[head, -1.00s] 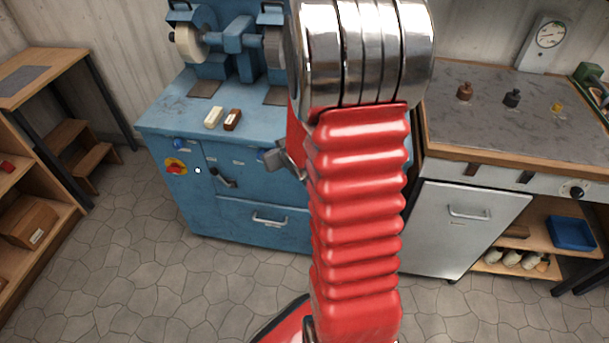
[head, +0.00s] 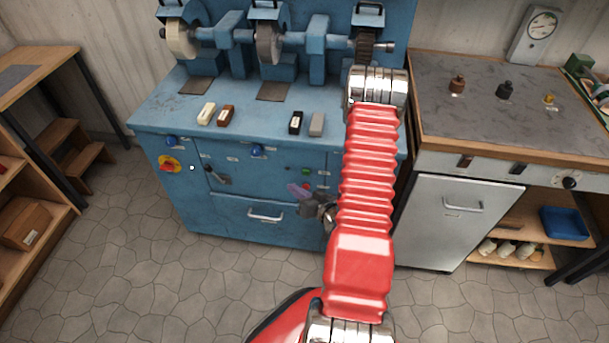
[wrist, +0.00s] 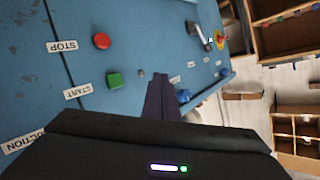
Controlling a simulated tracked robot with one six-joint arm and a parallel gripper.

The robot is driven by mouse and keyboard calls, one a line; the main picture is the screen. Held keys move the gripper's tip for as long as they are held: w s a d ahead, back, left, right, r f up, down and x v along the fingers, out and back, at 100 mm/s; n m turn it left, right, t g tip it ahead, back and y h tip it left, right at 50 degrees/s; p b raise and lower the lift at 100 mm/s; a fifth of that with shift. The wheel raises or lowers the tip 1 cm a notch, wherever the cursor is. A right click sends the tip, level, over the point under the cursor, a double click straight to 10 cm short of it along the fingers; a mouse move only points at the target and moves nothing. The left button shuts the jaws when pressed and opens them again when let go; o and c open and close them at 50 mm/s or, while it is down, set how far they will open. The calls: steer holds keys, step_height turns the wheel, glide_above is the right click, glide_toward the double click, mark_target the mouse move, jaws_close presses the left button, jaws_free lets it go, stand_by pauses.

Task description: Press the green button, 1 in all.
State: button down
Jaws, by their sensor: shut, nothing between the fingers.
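The green button (head: 306,171) is on the front panel of the blue grinding machine (head: 240,205). In the wrist view the green button (wrist: 115,80) sits beside a START label, with a red button (wrist: 101,40) beside a STOP label above it. My gripper (head: 296,188) is in front of the panel in the head view, just below and left of the green button. In the wrist view my gripper (wrist: 160,77) shows two dark fingers shut together, empty, to the right of the green button. The fingertips look apart from the button; the remaining depth is hard to tell.
A yellow and red switch (head: 170,164), blue knobs (head: 257,150) and a lever (head: 217,177) are on the same panel. Several small blocks (head: 207,114) lie on the machine's top. A cabinet bench (head: 455,225) stands right. The floor in front is clear.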

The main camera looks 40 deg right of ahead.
mark_target(306, 172)
steer(key=s+f+m, duration=0.1)
steer(key=s+t, duration=0.1)
steer(key=s, duration=0.1)
steer(key=s+f+m, duration=0.1)
steer(key=shift+s+a+f+m+t+h, duration=0.3)
steer(key=shift+a+f+t+h, duration=0.05)
steer(key=shift+a+t+h, duration=0.05)
steer(key=shift+w+d, duration=0.1)
steer(key=shift+w, duration=0.05)
steer(key=w+d, duration=0.5)
steer(key=d, duration=0.1)
steer(key=shift+d, duration=0.35)
steer(key=shift+w+d, duration=0.1)
steer(key=shift+w, duration=0.05)
stand_by(1.9)
steer(key=shift+w+d, duration=0.25)
